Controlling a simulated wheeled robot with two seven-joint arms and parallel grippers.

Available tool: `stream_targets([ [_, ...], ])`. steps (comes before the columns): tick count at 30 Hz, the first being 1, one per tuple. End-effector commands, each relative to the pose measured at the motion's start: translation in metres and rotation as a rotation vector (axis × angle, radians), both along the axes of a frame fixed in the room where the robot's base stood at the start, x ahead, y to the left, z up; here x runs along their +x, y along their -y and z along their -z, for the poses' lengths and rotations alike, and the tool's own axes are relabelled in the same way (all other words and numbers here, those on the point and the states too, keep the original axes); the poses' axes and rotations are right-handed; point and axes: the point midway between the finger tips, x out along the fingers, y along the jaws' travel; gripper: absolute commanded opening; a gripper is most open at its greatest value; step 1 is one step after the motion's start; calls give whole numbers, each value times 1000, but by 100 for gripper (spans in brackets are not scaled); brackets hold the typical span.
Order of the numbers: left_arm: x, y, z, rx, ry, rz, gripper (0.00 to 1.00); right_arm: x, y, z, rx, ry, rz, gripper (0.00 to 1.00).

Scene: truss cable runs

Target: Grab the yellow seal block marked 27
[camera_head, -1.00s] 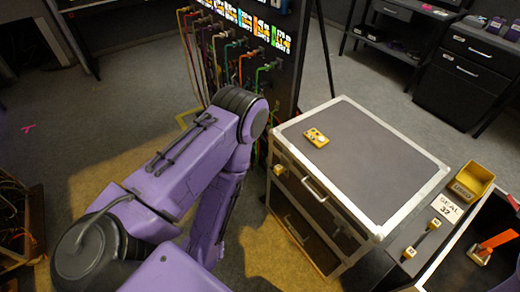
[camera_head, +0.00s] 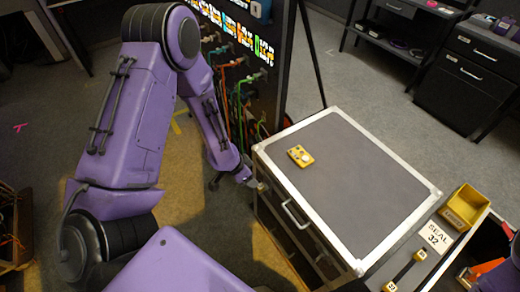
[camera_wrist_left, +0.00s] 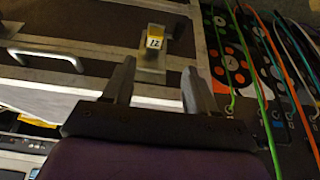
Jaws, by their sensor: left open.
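A yellow block (camera_wrist_left: 155,32) with a white two-digit label sits on a pale metal bracket (camera_wrist_left: 150,64) on the dark front of the case in the left wrist view. The label is small and I cannot read it surely as 27. In the head view the block is a small yellow spot (camera_head: 262,187) at the case's left side. My left gripper (camera_wrist_left: 157,85) is open and empty. Its fingers point toward the block, which lies beyond the fingertips and between them in the picture. In the head view my left gripper (camera_head: 252,183) is close beside the case. My right gripper is not in view.
The metal-edged case (camera_head: 345,195) has a handle (camera_head: 296,214) and a yellow device (camera_head: 300,156) on top. A cable rack (camera_head: 245,75) stands behind my left arm. At right are a yellow bin (camera_head: 465,205), a SEAL sign (camera_head: 436,238) and yellow blocks (camera_head: 420,254) on a bar.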

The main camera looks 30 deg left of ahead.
Motion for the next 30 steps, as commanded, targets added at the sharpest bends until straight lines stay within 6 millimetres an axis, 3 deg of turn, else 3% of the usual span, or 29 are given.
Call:
stream_targets([
  [3, 6, 4, 24, 0, -4, -1, 57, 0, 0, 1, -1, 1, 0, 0],
  [15, 23, 19, 75, -3, -4, -7, 57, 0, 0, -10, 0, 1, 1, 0],
  [24, 27, 21, 83, -3, -2, -9, 57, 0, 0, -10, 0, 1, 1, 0],
  [29, 26, 21, 83, -3, -2, -9, 5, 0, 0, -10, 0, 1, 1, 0],
  [30, 26, 21, 83, -3, -2, -9, 0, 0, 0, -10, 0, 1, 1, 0],
])
